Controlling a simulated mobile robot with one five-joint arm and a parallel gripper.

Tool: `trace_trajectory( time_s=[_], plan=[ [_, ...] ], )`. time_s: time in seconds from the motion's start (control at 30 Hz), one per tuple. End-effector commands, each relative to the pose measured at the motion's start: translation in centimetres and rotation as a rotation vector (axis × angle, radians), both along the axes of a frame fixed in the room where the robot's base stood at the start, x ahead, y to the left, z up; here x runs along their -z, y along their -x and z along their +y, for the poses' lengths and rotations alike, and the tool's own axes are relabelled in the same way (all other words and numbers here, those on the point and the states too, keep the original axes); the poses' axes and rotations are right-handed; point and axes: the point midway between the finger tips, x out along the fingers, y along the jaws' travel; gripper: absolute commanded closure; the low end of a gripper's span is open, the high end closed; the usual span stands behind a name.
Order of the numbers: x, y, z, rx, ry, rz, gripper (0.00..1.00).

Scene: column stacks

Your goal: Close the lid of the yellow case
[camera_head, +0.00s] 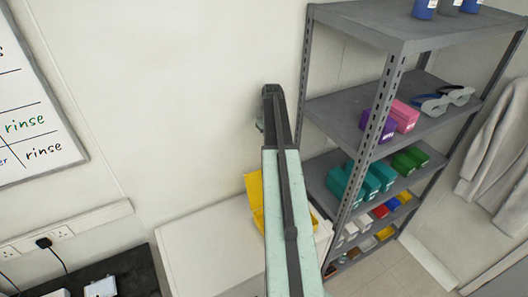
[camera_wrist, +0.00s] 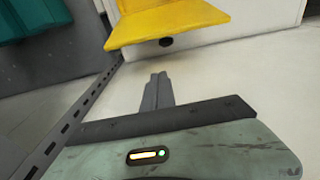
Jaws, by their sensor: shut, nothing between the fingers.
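The yellow case (camera_head: 256,203) is on top of a white cabinet, mostly hidden behind my arm in the head view. A yellow panel, seemingly its raised lid, shows left of the arm, and a small yellow part shows to the right. In the wrist view the yellow case (camera_wrist: 172,24) is at the top, with a small dark piece on its near edge. My gripper (camera_wrist: 155,92) is shut and empty, apart from the yellow case in this view. In the head view the dark end of my arm reaches up before the wall, and the fingertips cannot be made out.
The white cabinet (camera_head: 200,245) has clear top to the left of the case. A grey metal shelf (camera_head: 345,110) with several coloured boxes stands close on the right. A whiteboard (camera_head: 35,120) hangs on the left wall, and a dark counter (camera_head: 135,268) is at lower left.

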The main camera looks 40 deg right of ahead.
Motion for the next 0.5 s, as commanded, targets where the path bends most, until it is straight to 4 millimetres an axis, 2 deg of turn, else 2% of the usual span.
trace_trajectory(
  time_s=[0.27, 0.37, 0.5],
  plan=[
    [0.4, 0.5, -0.5, 0.01, 0.0, 0.0, 1.0],
    [1.4, 0.6, -0.6, 0.012, 0.0, 0.0, 1.0],
    [3.6, 0.5, -0.7, 0.013, 0.0, 0.0, 1.0]
  ],
)
